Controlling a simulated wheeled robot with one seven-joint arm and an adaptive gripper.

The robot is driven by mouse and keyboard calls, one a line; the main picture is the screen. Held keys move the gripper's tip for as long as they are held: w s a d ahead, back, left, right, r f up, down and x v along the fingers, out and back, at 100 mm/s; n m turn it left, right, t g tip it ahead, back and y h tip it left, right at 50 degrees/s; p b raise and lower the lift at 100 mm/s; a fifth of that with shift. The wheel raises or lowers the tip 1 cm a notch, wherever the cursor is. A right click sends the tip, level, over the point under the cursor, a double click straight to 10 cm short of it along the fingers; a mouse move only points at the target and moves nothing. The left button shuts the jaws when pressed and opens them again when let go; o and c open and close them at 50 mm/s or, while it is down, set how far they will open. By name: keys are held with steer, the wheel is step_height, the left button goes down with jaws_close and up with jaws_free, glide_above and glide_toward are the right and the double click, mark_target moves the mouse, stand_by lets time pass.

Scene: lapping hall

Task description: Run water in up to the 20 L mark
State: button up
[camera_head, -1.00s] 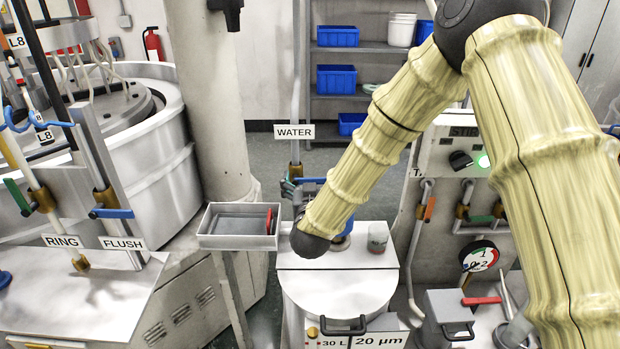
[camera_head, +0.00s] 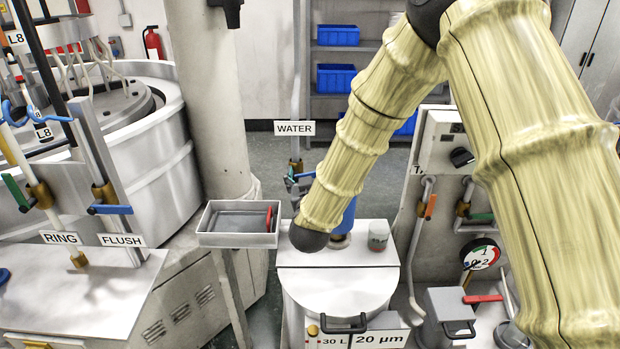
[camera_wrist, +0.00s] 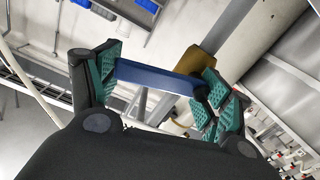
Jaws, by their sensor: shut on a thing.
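The WATER sign (camera_head: 294,128) hangs on a vertical pipe, with a brass valve (camera_head: 296,167) below it. In the wrist view my gripper (camera_wrist: 158,80) has its green-padded fingers closed on a blue lever (camera_wrist: 150,74), beside brass fittings (camera_wrist: 200,62). In the head view the fingers are mostly hidden by my arm near the valve. The white tank (camera_head: 340,287) stands below, with a round lid, a black handle and labels reading 30 L and 20 µm. No water level or 20 L mark is visible.
A grey tray (camera_head: 238,240) with a red-handled item stands left of the tank. A small cup (camera_head: 378,235) sits on the tank's top. A gauge (camera_head: 481,255) and valves are at right. RING and FLUSH valves are at left. Blue bins (camera_head: 337,77) stand on the back shelf.

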steer(key=shift+r+n, duration=0.15)
steer(key=shift+n, duration=0.15)
steer(key=o, duration=1.4)
steer(key=shift+o, duration=0.2)
steer(key=s, duration=1.2)
